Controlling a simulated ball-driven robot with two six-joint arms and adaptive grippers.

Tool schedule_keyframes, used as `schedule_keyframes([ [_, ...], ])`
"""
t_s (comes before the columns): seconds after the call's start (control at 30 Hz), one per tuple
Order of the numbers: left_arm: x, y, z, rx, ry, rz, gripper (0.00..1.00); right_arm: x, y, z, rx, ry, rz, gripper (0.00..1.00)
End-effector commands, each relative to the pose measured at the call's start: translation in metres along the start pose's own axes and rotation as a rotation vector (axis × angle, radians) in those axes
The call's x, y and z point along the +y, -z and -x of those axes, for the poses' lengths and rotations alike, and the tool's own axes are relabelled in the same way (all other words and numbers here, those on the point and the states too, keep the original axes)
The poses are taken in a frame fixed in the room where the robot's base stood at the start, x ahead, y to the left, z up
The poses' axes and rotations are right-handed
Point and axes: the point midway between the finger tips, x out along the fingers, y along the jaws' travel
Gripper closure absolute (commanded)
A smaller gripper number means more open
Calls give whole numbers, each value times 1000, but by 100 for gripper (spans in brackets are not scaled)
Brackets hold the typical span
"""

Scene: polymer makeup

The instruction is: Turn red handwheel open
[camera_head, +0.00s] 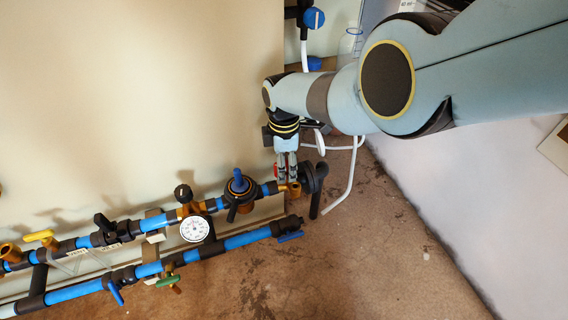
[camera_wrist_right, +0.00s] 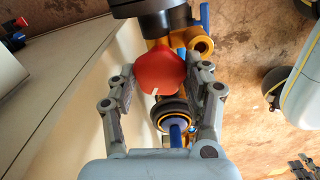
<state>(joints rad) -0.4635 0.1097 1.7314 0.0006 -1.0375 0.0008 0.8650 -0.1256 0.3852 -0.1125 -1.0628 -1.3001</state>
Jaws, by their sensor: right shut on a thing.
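The red handwheel (camera_wrist_right: 159,72) shows clearly in the right wrist view, with a small white mark near its lower edge. My right gripper (camera_wrist_right: 162,85) has its two fingers on either side of the handwheel, shut on it. In the head view my right gripper (camera_head: 287,176) points down at the right end of the upper pipe, by a black round fitting (camera_head: 313,177). There the handwheel is mostly hidden by the fingers, with only slivers of red showing.
Two blue pipe runs cross the lower left, with a white pressure gauge (camera_head: 195,229), a blue-topped valve (camera_head: 239,186), a yellow lever (camera_head: 39,235) and a green lever (camera_head: 168,281). A pale wall panel (camera_head: 140,90) stands behind. The brown floor at lower right is clear.

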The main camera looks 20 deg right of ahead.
Motion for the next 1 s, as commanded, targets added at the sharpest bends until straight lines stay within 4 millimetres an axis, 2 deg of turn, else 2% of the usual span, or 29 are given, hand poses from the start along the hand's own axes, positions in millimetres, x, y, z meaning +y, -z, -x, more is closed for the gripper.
schedule_keyframes([
  [0.67,0,-3,0,0,0,-1,60,0,0,0,0,0,58,82],
  [0.7,0,-3,0,0,0,-1,60,0,0,0,0,0,58,45],
  [0.83,0,-2,1,1,0,-1,60,0,0,0,0,0,57,28],
  [1.0,0,-2,1,1,0,-1,60,0,0,0,0,0,56,26],
])
